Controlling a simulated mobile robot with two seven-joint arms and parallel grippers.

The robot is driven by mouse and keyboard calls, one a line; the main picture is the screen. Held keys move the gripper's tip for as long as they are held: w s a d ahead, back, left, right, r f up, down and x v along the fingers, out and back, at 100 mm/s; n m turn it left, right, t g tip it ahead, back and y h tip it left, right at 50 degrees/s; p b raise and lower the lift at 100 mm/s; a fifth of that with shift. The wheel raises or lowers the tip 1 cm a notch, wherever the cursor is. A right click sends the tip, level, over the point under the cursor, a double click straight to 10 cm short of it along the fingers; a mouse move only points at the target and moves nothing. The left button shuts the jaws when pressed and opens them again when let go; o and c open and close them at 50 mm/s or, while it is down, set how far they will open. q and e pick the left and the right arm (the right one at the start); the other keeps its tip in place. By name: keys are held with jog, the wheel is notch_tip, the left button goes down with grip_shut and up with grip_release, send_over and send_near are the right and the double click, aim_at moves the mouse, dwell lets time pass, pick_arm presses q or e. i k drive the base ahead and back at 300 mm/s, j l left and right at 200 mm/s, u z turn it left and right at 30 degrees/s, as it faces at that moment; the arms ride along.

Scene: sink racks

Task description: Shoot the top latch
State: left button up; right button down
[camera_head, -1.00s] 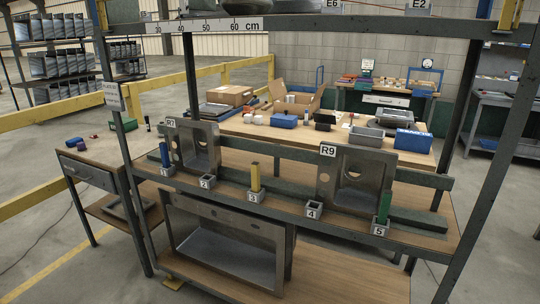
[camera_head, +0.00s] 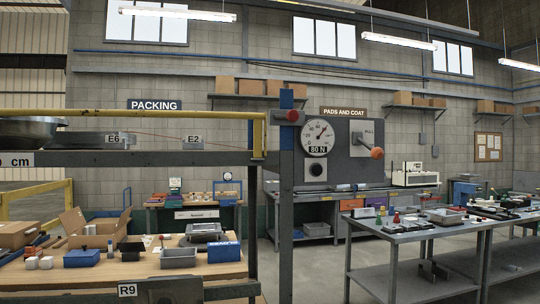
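A grey upright post (camera_head: 286,200) with a blue upper part stands near the middle of the view. A red knob on a small dark fitting (camera_head: 292,116) is near its top and may be the top latch. I cannot tell from here whether it is shot or drawn back. Neither of my grippers is in view.
The rack's upper shelf (camera_head: 120,158) runs in from the left, with tags E6 and E2. Behind are a gauge panel (camera_head: 348,150) with an orange-knobbed lever, a wooden table (camera_head: 200,270) and a grey bench (camera_head: 400,234) at right. Floor shows between table and bench.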

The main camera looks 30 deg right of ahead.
aim_at(292, 116)
jog(key=k+l+z, duration=0.1)
jog(key=z, duration=0.95)
jog(key=u, duration=1.4)
jog(key=z, duration=1.4)
